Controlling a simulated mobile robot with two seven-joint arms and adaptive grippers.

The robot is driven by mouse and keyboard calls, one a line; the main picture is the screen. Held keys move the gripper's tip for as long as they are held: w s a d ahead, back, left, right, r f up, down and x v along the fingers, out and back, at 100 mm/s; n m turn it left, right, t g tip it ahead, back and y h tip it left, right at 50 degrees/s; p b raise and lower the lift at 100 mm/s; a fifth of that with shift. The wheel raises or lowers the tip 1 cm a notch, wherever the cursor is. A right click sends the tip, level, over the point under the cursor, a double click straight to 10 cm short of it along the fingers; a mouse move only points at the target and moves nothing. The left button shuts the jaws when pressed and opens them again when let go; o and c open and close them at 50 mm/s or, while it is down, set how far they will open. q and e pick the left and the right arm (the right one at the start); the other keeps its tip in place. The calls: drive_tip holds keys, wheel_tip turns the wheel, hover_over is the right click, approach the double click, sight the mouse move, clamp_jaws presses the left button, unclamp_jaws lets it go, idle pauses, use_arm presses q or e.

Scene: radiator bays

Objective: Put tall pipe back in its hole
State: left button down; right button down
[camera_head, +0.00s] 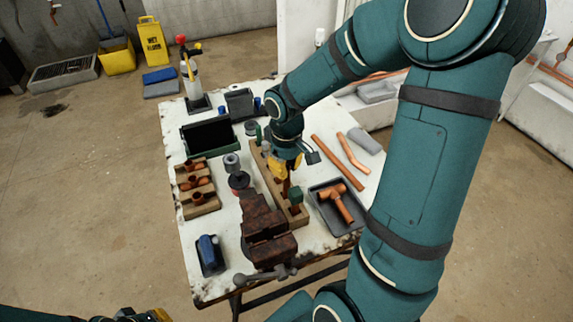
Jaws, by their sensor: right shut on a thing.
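My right gripper (285,169), with yellow fingers, is over the middle of a long wooden rack (258,165) on the table. It is shut on a copper pipe, the tall pipe (286,187), whose lower part shows below the fingers. The pipe stands about upright over the rack. Whether its lower end is in a hole or just in front of one, I cannot tell; the fingers and wrist hide its upper part. Green-topped pieces stand in the rack, one at the near end (296,195). My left gripper (155,316) shows only in part at the bottom edge.
A rusty vise (266,232) stands at the rack's near end. A grey tray with a copper tee (338,203) lies right of the rack, with loose copper pipes (337,162) behind. A wooden block of fittings (197,189) and a dark bin (207,137) are on the left.

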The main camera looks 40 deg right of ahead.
drive_tip(key=shift+f, duration=0.25)
drive_tip(key=shift+f+b, duration=0.4)
idle(0.3)
drive_tip(key=c, duration=0.9)
unclamp_jaws()
drive_tip(key=shift+r, duration=0.1)
drive_tip(key=shift+r+p, duration=2.85)
drive_tip(key=shift+r, duration=0.6)
